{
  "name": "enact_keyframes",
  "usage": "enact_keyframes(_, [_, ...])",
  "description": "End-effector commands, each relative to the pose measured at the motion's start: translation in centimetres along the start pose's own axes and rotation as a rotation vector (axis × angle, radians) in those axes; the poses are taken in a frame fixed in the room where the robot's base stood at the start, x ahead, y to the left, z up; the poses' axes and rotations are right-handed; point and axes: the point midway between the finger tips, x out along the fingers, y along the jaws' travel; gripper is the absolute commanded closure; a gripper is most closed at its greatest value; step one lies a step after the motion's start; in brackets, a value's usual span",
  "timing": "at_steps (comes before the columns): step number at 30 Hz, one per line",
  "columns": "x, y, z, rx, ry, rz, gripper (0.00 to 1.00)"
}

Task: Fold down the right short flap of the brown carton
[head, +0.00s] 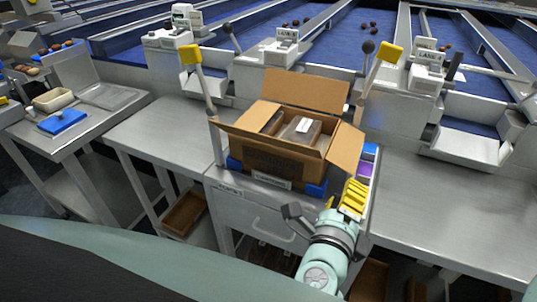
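The brown carton (285,165) stands open on a metal stand, its base between blue corner holders. The back long flap (307,90) stands upright. Brown flap board also spreads out at the left. Inside lie dark packs, one with a white label (304,126). My gripper (295,217) is in front of the stand, below and apart from the carton. Its dark parts show at the end of my pale green arm, but the fingertips are too unclear to tell open from shut.
Yellow-topped posts (190,54) rise at the left and right (390,53) of the carton. A holder with yellow items (354,197) and purple and blue ones sits right of the stand. The steel table at the right (450,215) is clear. Blue conveyor lanes run behind.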

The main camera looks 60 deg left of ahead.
Motion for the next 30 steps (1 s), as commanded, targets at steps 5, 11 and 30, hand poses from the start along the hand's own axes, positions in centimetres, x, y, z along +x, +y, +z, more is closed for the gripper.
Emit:
enact_keyframes(5, [2.0,-0.1,0.0,0.001,0.005,-0.004,0.69])
enact_keyframes(11, [4.3,-0.2,0.1,0.001,0.003,-0.004,0.69])
enact_keyframes(30, [10.8,-0.1,0.0,-0.001,0.0,-0.002,0.69])
